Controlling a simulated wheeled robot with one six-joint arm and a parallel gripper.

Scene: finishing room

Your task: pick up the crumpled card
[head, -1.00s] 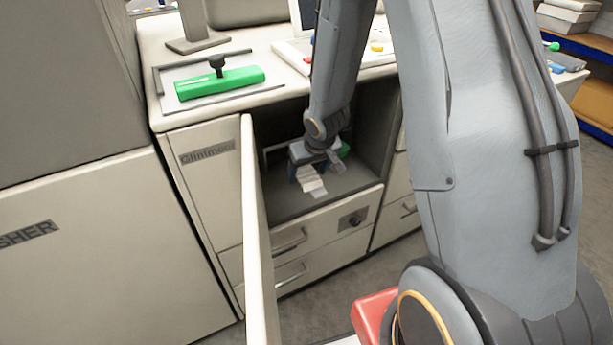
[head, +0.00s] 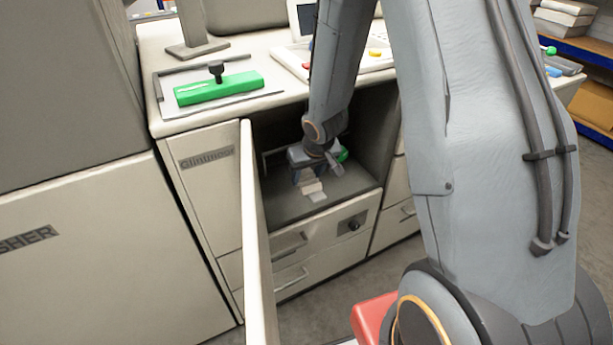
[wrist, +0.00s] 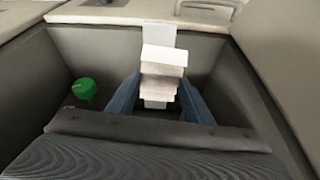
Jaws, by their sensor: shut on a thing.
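The crumpled card (wrist: 163,62) is a pale, folded strip with several creases. In the wrist view it lies between the two blue fingers of my gripper (wrist: 160,100), which is shut on it. In the head view the card (head: 314,190) shows below my gripper (head: 309,176), inside the open cabinet compartment, close to its floor. Whether the card touches the floor, I cannot tell. Part of it is hidden by the gripper.
A green knob-like thing (wrist: 84,88) stands in the compartment beside my gripper. The open cabinet door (head: 257,240) stands close on the left. Compartment walls enclose the gripper.

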